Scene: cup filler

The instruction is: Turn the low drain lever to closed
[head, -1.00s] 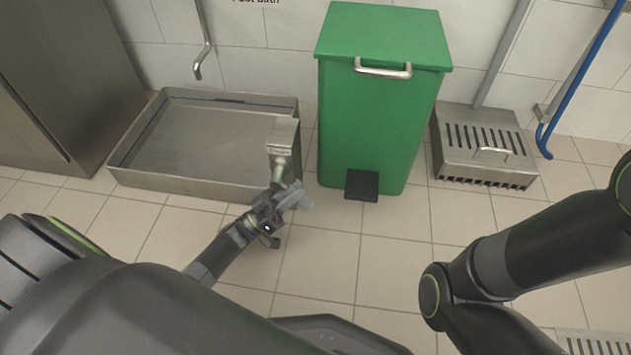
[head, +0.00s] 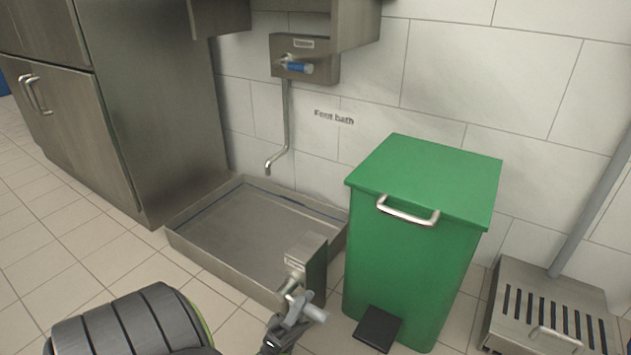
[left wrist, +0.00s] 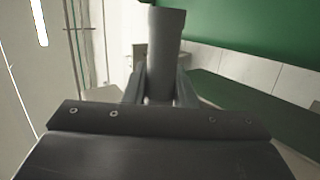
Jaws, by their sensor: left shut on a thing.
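The low drain valve box (head: 308,262) is a small steel block with a label, at the front right corner of the foot bath basin (head: 240,235). A metal stem comes out of its front, with the grey lever (head: 313,313) at its end. My left gripper (head: 288,322) is at the lever, and its fingers are shut on it. In the left wrist view the grey lever (left wrist: 165,30) stands up between the two fingertips (left wrist: 160,88). The fingers partly hide the lever, so its exact angle is hard to read. My right gripper is out of view.
A green pedal bin (head: 415,265) stands close to the right of the valve. A slotted steel box (head: 550,312) is farther right. A blue-handled tap (head: 300,67) and spout (head: 285,135) are on the wall above the basin. A steel cabinet (head: 150,90) stands left.

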